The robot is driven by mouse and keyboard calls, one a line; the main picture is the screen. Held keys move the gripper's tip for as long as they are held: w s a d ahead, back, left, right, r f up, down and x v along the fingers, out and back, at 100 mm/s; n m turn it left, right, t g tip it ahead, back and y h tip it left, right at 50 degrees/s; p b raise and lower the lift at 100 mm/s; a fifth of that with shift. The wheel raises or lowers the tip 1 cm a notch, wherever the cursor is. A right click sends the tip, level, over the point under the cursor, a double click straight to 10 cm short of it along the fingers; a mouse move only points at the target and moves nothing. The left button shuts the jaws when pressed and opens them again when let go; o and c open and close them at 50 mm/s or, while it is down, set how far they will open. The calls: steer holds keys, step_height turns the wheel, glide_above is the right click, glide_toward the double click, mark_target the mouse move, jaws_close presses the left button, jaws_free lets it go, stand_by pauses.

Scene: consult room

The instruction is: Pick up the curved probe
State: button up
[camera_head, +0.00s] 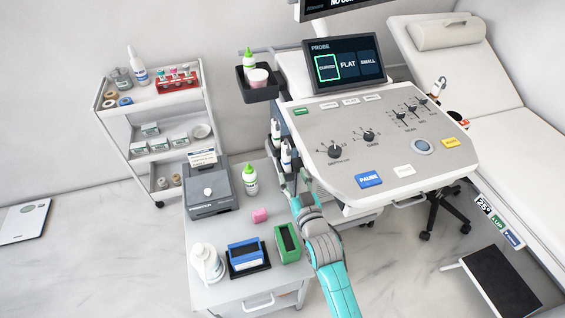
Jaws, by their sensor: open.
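Two white and dark probes hang in holders on the left side of the ultrasound console (350,185): an upper probe (275,131) and a lower probe (286,156). A third probe (439,86) stands at the console's right side. I cannot tell from their shapes which is the curved one. The console screen (345,63) shows "CURVED" outlined in green, beside "FLAT" and "SMALL". My gripper (291,180) is open, just below the lower probe, with its fingers close to that probe's lower part. Whether they touch it is too small to tell.
A shelf cart (115,135) stands left; an exam bed (520,130) stands right.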

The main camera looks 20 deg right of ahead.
mark_target(288, 164)
steer(key=shift+w+f, duration=0.15)
steer(key=shift+w, duration=3.75)
jaws_close()
